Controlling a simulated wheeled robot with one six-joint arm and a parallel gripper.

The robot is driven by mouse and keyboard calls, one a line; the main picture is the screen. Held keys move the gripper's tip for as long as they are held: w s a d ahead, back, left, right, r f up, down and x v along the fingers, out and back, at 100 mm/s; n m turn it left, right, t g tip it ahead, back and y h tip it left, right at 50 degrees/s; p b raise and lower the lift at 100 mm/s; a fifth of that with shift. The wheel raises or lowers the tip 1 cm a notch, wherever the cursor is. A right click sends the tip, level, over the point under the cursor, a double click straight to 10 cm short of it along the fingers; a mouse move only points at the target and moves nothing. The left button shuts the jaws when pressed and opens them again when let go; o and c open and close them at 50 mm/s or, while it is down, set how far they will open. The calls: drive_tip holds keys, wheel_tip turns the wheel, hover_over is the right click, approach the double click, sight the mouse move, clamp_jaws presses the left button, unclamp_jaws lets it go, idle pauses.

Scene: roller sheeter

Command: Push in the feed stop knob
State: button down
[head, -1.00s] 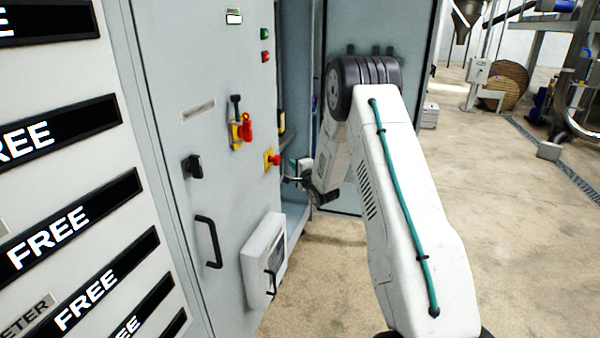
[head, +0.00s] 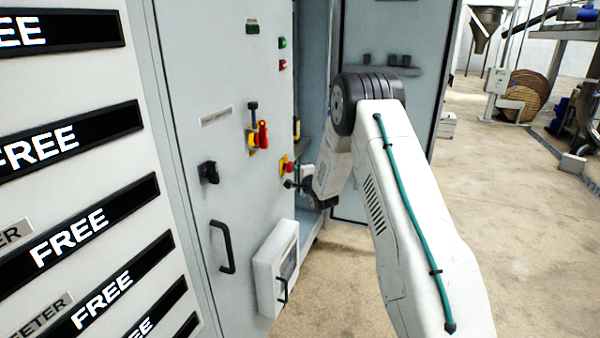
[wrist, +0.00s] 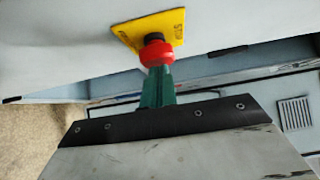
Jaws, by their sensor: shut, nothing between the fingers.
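The feed stop knob (head: 290,167) is a red button on a yellow plate, near the right edge of the grey cabinet door. In the wrist view the red knob (wrist: 156,52) stands out from its yellow plate (wrist: 172,30) on a dark collar. My gripper (wrist: 157,73) is shut and empty. Its green fingers point at the front of the knob and overlap its lower edge in that view. I cannot tell whether they touch it. In the head view my gripper (head: 298,172) is small and partly hidden by my arm, just right of the knob.
A red-handled switch on yellow (head: 258,136), a black rotary handle (head: 208,172), a door pull (head: 222,247) and a projecting box (head: 276,268) are on the same door. The cabinet opening and an open door (head: 385,110) lie behind my arm.

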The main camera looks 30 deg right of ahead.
drive_tip(key=shift+w+a+r, duration=0.2)
drive_tip(key=shift+w+a, duration=0.05)
drive_tip(key=shift+a, duration=0.2)
drive_tip(key=s+d, duration=0.2)
drive_tip(key=s, duration=1.1)
drive_tip(key=shift+s+f, duration=0.2)
drive_tip(key=shift+s, duration=0.1)
drive_tip(key=shift+d, duration=0.1)
